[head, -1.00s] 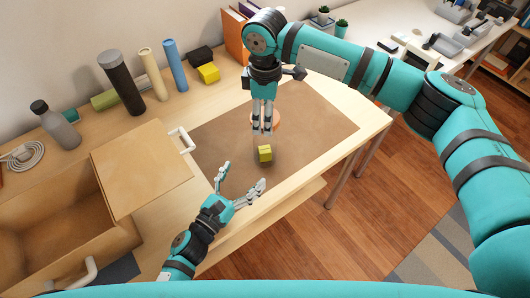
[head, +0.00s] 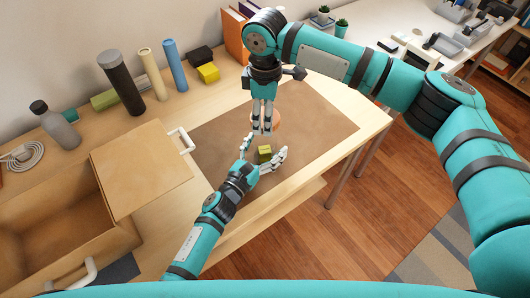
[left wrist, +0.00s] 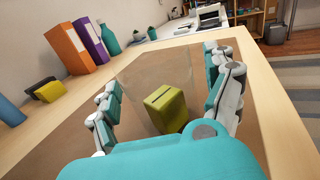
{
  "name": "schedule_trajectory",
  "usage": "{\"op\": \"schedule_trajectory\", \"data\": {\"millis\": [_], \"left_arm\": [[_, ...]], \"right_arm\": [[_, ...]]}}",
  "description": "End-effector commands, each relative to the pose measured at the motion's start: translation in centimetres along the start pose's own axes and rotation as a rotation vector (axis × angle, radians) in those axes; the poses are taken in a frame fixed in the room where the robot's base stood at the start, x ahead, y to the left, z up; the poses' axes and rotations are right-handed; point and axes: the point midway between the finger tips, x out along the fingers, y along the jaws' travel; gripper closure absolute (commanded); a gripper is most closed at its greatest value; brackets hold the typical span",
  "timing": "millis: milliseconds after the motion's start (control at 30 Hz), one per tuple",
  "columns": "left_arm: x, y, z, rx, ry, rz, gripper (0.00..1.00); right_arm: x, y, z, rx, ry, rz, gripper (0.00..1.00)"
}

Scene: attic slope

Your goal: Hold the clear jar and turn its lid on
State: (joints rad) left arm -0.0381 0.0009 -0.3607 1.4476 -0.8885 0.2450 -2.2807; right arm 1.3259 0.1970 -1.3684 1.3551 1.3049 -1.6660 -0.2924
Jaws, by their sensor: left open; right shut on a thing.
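The brown mat (head: 315,125) is mostly clear to the right. An open wooden box (head: 60,235) with a tan lid panel stands at left. A grey bottle (head: 60,130), a dark cylinder (head: 122,85) and other tubes line the back. An orange binder (head: 236,40) stands behind.

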Motion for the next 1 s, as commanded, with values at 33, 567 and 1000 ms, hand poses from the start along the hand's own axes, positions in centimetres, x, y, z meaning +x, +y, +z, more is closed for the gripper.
{"op": "schedule_trajectory", "data": {"millis": [33, 567, 1000], "left_arm": [[0.0, 0.0, 0.0, 0.0, 0.0, 0.0, 0.14], [0.0, 0.0, 0.0, 0.0, 0.0, 0.0, 0.76], [0.0, 0.0, 0.0, 0.0, 0.0, 0.0, 1.0]], "right_arm": [[0.0, 0.0, 0.0, 0.0, 0.0, 0.0, 0.5], [0.0, 0.0, 0.0, 0.0, 0.0, 0.0, 0.5], [1.9, -0.1, 0.0, 0.001, -0.001, -0.003, 0.5]]}}
